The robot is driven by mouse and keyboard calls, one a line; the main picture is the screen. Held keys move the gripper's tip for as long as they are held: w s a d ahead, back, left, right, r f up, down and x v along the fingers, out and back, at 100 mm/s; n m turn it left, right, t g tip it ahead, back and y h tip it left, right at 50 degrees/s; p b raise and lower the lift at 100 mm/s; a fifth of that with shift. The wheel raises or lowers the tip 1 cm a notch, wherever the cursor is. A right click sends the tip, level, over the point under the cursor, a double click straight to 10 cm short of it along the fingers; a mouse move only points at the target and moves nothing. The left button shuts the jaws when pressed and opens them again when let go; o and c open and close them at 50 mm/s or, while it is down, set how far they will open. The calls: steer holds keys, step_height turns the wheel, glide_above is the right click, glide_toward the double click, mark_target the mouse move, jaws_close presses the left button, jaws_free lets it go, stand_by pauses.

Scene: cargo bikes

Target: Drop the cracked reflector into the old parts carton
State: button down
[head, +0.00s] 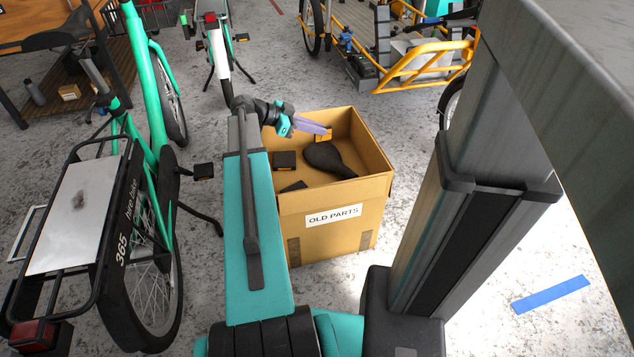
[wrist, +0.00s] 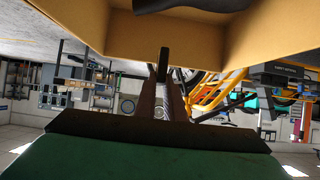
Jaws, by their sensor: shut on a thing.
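The old parts carton (head: 375,190) is an open cardboard box with a white "OLD PARTS" label, in the middle of the head view. My gripper (head: 318,129) reaches over the carton from its left side, its fingers near the back of the opening. It is shut on the reflector (head: 325,136), a small orange piece at the fingertips, over the carton's opening. Any crack is too small to tell. In the wrist view, a narrow dark piece (wrist: 163,62) shows between the fingers, with the carton's wall (wrist: 95,28) beyond.
A black saddle (head: 326,158) and dark blocks (head: 284,160) lie in the carton. A green bike (head: 150,110) with a rear rack stands left. A yellow cargo bike (head: 425,62) stands behind. Blue tape (head: 550,294) marks clear floor at right.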

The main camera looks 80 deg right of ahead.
mark_target(316, 141)
steer(key=shift+f+b, duration=0.55)
steer(key=shift+f, duration=1.55)
steer(key=c, duration=1.8)
jaws_free()
steer(key=shift+o, duration=0.2)
steer(key=p+v, duration=0.3)
steer(key=v, duration=1)
steer(key=shift+w+a, duration=0.15)
steer(key=shift+w, duration=0.2)
steer(key=shift+s+r, duration=0.15)
